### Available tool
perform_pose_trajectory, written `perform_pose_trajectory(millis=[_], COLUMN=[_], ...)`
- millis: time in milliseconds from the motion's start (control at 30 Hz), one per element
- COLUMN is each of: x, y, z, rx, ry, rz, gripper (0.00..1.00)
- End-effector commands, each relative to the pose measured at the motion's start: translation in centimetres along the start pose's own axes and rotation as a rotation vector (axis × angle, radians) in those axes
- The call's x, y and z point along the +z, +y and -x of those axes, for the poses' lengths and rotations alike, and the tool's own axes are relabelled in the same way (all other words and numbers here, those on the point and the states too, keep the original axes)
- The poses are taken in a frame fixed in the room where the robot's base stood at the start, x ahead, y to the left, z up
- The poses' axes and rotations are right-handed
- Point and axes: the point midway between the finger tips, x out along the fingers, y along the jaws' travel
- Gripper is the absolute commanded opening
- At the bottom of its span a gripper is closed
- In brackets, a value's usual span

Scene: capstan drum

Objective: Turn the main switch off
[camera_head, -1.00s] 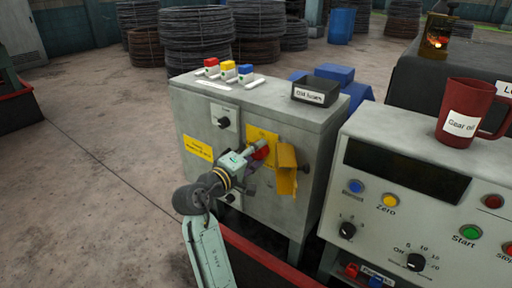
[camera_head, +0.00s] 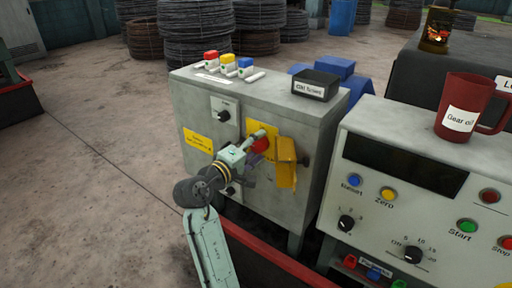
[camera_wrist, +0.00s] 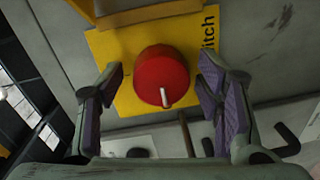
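The main switch is a round red knob (camera_wrist: 161,76) with a white mark, on a yellow plate (camera_wrist: 118,58) whose visible lettering ends in "itch". In the head view the red knob (camera_head: 260,144) is partly hidden by my gripper. My gripper (camera_wrist: 160,95) is open, with a purple-padded finger on each side of the knob and gaps between pads and knob. The white mark points toward the bottom of the wrist view. A yellow flap or cover (camera_head: 286,162) stands out from the cabinet just right of the knob.
The grey cabinet (camera_head: 315,130) carries small coloured switches and a black "Old fuses" box (camera_head: 315,84) on top. A control panel (camera_head: 420,200) with buttons and a red "Gear oil" jug (camera_head: 467,108) stand to the right. A red-edged tray (camera_head: 262,262) lies below.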

Motion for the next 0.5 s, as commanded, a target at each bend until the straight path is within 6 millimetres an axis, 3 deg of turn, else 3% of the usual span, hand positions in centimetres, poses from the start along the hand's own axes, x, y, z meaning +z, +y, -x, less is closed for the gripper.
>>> perform_pose_trajectory(millis=[333, 500], x=[0.0, -0.2], y=[0.0, 0.0], z=[0.2, 2.2], rx=[0.000, -0.001], ry=[0.001, 0.005], rz=[-0.001, -0.001], gripper=[0.64, 0.64])
